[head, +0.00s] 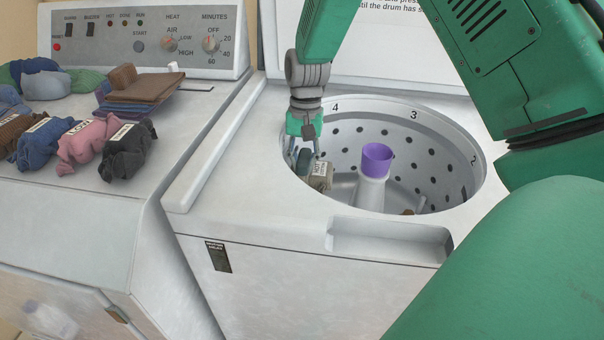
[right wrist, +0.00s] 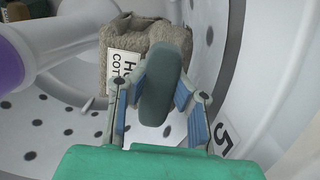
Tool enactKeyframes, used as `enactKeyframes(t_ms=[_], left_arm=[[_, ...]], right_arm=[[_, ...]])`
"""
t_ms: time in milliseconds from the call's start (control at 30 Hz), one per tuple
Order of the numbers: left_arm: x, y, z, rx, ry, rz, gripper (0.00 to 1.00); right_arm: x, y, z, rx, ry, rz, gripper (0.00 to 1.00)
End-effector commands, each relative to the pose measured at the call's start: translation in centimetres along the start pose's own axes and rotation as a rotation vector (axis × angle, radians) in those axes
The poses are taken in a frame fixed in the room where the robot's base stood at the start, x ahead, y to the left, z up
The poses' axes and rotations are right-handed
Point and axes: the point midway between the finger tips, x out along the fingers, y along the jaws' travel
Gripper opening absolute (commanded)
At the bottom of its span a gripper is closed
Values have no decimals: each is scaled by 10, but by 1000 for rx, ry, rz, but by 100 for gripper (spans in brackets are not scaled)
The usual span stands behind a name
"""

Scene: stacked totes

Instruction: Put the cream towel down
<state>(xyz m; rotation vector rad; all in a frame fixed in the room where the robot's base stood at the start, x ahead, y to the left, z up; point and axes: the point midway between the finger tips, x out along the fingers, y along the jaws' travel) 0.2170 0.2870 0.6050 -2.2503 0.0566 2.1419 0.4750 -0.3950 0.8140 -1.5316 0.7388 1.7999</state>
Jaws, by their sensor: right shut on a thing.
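The cream towel looks like a greyish-beige bundle with a white printed tag, hanging inside the washer drum (head: 430,160) near its left wall. It shows in the head view (head: 321,176) and, beyond the fingers, in the right wrist view (right wrist: 165,35). My right gripper (head: 304,158) points down into the drum at its left side. In the right wrist view its fingers (right wrist: 160,105) close on a smooth grey-green piece at the towel's near end. Whether the towel touches the drum wall or floor is hidden. My left gripper is not in view.
A post with a purple cap (head: 377,160) stands in the drum's middle. A small brown piece (head: 408,212) shows low in the drum. Several tagged bundles, such as a dark one (head: 128,152), and folded cloths (head: 140,88) lie on the dryer (head: 100,215) at left.

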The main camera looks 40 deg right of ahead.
Motion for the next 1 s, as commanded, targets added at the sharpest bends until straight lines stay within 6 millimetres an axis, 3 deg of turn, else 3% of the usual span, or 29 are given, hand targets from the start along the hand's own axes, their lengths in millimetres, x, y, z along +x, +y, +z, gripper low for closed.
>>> enactKeyframes(t_ms=[100,300,567,833,1000], left_arm=[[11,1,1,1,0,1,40],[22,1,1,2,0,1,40],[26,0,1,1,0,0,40],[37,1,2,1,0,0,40],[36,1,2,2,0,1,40]], right_arm=[[37,2,-6,3,-4,2,0],[80,-2,-10,3,3,3,0],[99,-3,-12,2,6,4,0],[138,0,-22,2,0,1,0],[138,-1,-21,1,3,0,0]])
